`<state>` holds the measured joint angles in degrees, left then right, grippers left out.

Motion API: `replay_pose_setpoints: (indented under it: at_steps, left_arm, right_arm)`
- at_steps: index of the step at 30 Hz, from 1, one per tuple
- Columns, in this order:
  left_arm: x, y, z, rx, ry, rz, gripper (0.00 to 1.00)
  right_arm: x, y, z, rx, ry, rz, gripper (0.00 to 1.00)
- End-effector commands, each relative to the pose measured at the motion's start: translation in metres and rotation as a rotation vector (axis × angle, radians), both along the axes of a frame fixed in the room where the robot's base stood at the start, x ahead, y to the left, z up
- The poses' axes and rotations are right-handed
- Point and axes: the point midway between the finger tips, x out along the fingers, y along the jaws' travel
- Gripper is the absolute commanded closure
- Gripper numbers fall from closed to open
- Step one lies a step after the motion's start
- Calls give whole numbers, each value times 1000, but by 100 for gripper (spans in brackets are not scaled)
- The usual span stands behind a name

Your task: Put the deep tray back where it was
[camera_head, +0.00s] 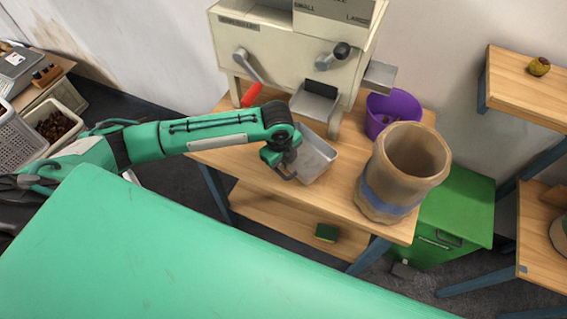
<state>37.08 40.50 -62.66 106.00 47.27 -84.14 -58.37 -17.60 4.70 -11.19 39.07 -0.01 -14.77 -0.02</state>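The deep tray (318,157), a grey metal tray, is at the middle of the wooden table (237,158), just in front of the machine's chute. My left gripper (287,174) is at the tray's left edge, and its wrist hides part of that side. The fingers are dark and small here, so I cannot tell whether they are closed on the rim or only beside it. I also cannot tell whether the tray rests on the table or is slightly lifted. My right gripper is not in view.
A green box (458,215) is beyond the table's right side.

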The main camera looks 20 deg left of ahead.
Motion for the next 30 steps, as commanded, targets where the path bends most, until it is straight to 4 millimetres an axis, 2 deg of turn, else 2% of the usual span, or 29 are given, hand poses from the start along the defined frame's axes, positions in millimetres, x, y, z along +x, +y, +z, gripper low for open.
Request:
replay_pose_setpoints:
  at_steps: [5,14,18,26,30]
  left_arm:
    - [0,0,-20,0,0,1,100]
    - [0,0,-22,0,-1,0,100]
    - [-1,0,-23,1,0,0,76]
    - [0,0,-21,0,-1,0,76]
    - [-1,0,-9,-2,-4,0,76]
  right_arm:
    - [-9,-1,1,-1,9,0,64]
    - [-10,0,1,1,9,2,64]
    - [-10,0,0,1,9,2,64]
    - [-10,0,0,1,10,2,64]
    - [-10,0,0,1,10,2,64]
